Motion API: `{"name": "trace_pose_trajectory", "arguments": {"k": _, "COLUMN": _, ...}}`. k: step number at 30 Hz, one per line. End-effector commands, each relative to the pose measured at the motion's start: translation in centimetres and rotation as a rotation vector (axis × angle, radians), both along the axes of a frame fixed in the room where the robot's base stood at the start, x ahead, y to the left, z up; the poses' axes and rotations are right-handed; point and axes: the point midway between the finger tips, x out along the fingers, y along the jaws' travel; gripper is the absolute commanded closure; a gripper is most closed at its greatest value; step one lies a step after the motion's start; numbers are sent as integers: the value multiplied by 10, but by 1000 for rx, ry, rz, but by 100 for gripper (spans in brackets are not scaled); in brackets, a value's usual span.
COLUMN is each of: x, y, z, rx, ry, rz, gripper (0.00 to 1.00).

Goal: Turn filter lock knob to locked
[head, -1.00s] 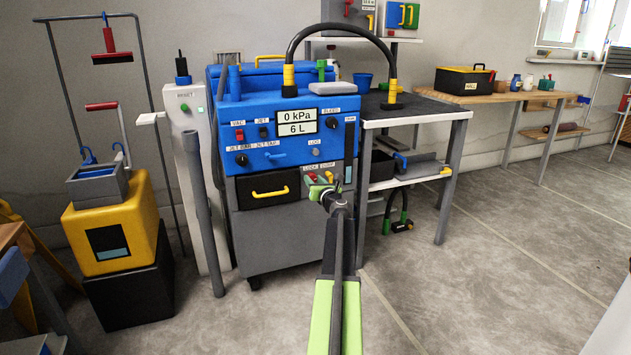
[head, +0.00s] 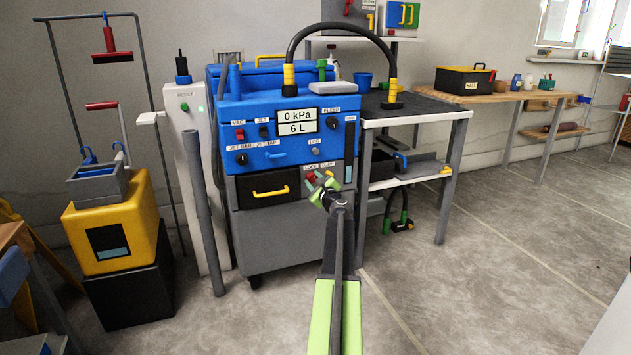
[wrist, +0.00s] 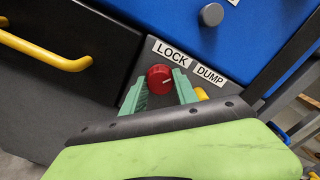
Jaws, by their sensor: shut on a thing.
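The filter lock knob is a red round knob (wrist: 159,79) under the LOCK label (wrist: 170,52) in the wrist view. A pale line on its face shows in that view. The knob also shows in the head view (head: 311,177), small and at the tip of my gripper. My gripper (wrist: 160,85) is shut on the red knob, with one green finger on each side of it. In the head view my gripper (head: 320,183) reaches the lower right of the blue and grey machine (head: 225,165).
A yellow knob (wrist: 201,94) under the DUMP label sits close right of my gripper, partly hidden by a finger. A yellow drawer handle (wrist: 45,50) is to the left. A grey round knob (wrist: 211,14) is above. A table (head: 440,117) stands right of the machine.

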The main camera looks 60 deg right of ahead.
Motion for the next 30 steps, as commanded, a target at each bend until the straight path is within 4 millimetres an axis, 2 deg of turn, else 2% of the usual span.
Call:
{"name": "trace_pose_trajectory", "arguments": {"k": 15, "x": -4, "y": -2, "z": -1, "rx": -351, "ry": 260, "rz": -7, "gripper": 100}}
{"name": "trace_pose_trajectory", "arguments": {"k": 30, "x": -4, "y": -2, "z": -1, "rx": -487, "ry": 362, "rz": -8, "gripper": 100}}
